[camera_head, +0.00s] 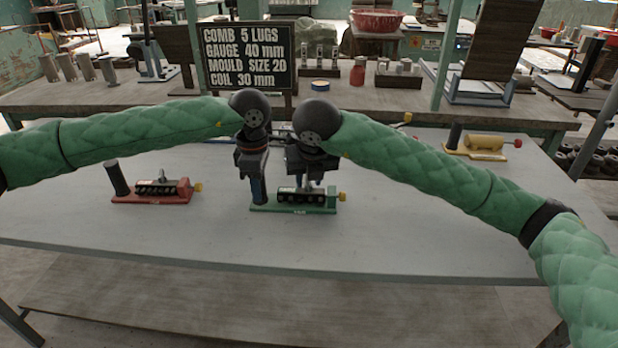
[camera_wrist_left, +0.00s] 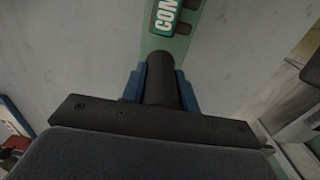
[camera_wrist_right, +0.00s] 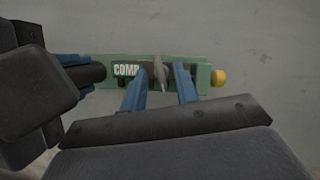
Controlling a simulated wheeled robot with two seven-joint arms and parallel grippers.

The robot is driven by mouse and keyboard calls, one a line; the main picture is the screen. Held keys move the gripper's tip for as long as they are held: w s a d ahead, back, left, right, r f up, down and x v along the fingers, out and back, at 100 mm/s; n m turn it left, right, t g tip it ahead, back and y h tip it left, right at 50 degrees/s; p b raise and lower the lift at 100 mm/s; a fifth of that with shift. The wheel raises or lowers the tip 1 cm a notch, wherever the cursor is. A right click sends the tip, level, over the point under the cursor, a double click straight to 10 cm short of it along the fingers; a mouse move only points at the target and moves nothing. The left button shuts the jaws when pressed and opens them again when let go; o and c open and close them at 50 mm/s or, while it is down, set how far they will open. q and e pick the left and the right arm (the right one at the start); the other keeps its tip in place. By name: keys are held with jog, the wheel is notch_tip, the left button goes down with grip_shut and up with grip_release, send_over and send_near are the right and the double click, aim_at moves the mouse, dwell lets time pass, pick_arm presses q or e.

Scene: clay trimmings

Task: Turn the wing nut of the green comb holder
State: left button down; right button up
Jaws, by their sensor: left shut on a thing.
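The green comb holder (camera_head: 325,209) lies on the table, with a black upright handle at its left end and a yellow knob (camera_wrist_right: 218,78) at its right end. My left gripper (camera_head: 258,188) is shut on the black handle (camera_wrist_left: 161,80), its blue fingers on either side of it. The grey wing nut (camera_wrist_right: 160,72) stands above the holder's dark block, beside the "COMB" label. My right gripper (camera_wrist_right: 162,68) is open over the holder. Its blue fingers are on either side of the wing nut, with gaps visible. In the head view, my right gripper (camera_head: 307,178) partly hides the nut.
A red comb holder (camera_head: 150,199) lies to the left and a yellow one (camera_head: 484,155) at the back right. A sign (camera_head: 246,52) reading "COMB 5 LUGS" stands behind my grippers. The front of the table is clear. My two grippers are close together.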

jog(key=v, duration=1.2)
pick_arm(q)
jog(key=c, duration=1)
grip_release()
